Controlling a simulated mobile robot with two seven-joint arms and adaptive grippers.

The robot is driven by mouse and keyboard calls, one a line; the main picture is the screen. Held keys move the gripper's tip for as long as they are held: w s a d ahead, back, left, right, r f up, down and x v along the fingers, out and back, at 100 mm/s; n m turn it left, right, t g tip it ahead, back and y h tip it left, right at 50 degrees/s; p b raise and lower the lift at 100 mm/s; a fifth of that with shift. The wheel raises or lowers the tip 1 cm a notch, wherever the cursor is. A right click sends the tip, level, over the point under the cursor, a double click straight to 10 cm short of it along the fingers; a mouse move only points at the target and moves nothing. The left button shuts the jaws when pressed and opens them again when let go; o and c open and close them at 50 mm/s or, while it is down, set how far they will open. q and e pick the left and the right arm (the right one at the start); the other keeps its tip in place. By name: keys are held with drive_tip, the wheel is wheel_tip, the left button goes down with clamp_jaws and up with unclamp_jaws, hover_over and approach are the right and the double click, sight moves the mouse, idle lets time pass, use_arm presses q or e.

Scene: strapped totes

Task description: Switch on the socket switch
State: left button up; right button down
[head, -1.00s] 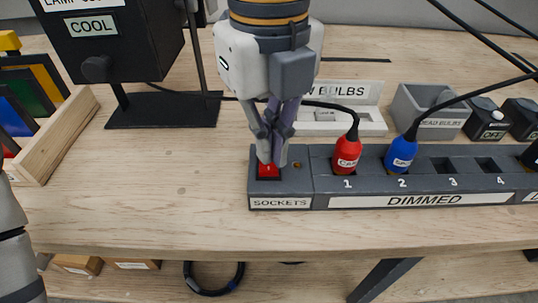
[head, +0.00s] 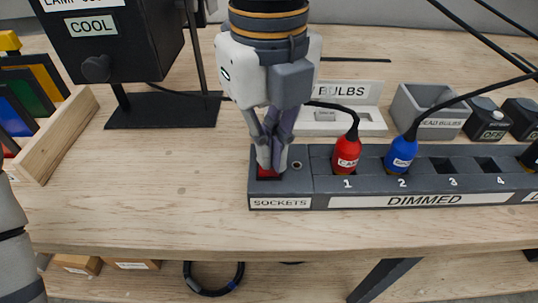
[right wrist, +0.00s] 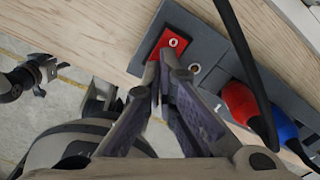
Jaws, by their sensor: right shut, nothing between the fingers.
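The red socket switch (head: 267,173) is set in the left end of the dark socket strip, above the SOCKETS label (head: 281,203). In the right wrist view the red switch (right wrist: 168,42) shows a white round mark. My right gripper (head: 271,168) points down, shut and empty, with its tips at the switch, covering much of it in the head view. The tips look to be touching it, but exact contact is hard to tell. A small round indicator (head: 297,165) beside the switch looks pale. My left gripper (right wrist: 48,72) shows small in the right wrist view; its jaw state is unclear.
A red plug (head: 346,152) and a blue plug (head: 400,153) with black cables stand in DIMMED outlets 1 and 2, right of the gripper. A black lamp box (head: 110,40) stands behind left. The table front (head: 150,215) is clear.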

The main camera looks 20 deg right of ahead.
drive_tip(key=shift+f, duration=0.7)
drive_tip(key=shift+r, duration=3.55)
